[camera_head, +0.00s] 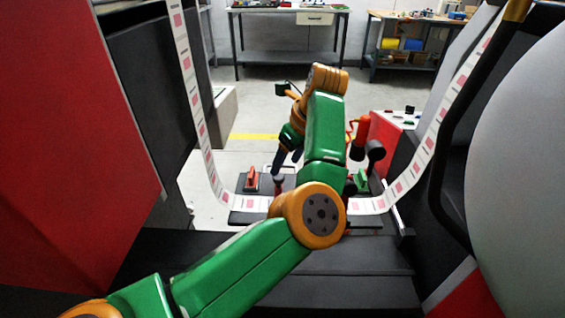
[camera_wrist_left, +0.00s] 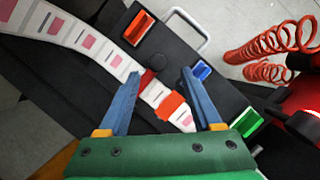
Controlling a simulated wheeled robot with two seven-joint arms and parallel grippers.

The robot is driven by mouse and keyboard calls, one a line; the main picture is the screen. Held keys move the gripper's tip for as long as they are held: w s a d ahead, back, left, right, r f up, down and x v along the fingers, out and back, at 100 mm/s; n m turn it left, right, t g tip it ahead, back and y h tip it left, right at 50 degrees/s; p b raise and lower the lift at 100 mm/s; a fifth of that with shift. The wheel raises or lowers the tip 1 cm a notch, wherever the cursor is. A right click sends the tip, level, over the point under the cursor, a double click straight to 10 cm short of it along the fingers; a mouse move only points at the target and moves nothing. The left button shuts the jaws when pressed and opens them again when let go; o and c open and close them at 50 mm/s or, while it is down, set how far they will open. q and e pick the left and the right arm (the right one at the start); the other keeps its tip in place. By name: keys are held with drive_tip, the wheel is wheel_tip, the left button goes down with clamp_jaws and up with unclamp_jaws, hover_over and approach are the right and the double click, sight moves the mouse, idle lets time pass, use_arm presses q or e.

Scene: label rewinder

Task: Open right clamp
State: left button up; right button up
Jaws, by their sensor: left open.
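My left gripper (camera_head: 285,168) reaches over the black splice table (camera_head: 245,218) with its blue fingers pointing down. In the left wrist view the gripper (camera_wrist_left: 161,72) is open, its fingers apart on either side of the label strip (camera_wrist_left: 95,52). A red-orange piece (camera_wrist_left: 170,106) lies across the strip between the fingers; I cannot tell if they touch it. A red-orange block (camera_wrist_left: 138,27), a blue block (camera_wrist_left: 202,70) and a green block (camera_wrist_left: 238,130) sit on the table. The red block (camera_head: 251,180) is left of the gripper; the green one (camera_head: 362,178) is right. My arm hides the middle.
The label strip (camera_head: 202,130) hangs from both sides and crosses the table. A red machine panel (camera_head: 70,90) stands left, and a large grey roll (camera_head: 520,160) stands right. Red coiled hoses (camera_wrist_left: 270,40) hang near the table. Workbenches (camera_head: 290,30) stand far behind.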

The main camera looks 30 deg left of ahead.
sight(279, 177)
use_arm(q)
drive_tip(key=x, duration=0.4)
drive_tip(key=shift+s+a+f, duration=0.1)
drive_tip(key=shift+s+f, duration=0.15)
drive_tip(key=shift+s, duration=0.05)
drive_tip(key=shift+w+a+f, duration=0.15)
drive_tip(key=shift+f, duration=0.2)
drive_tip(key=shift+c, duration=0.9)
clamp_jaws()
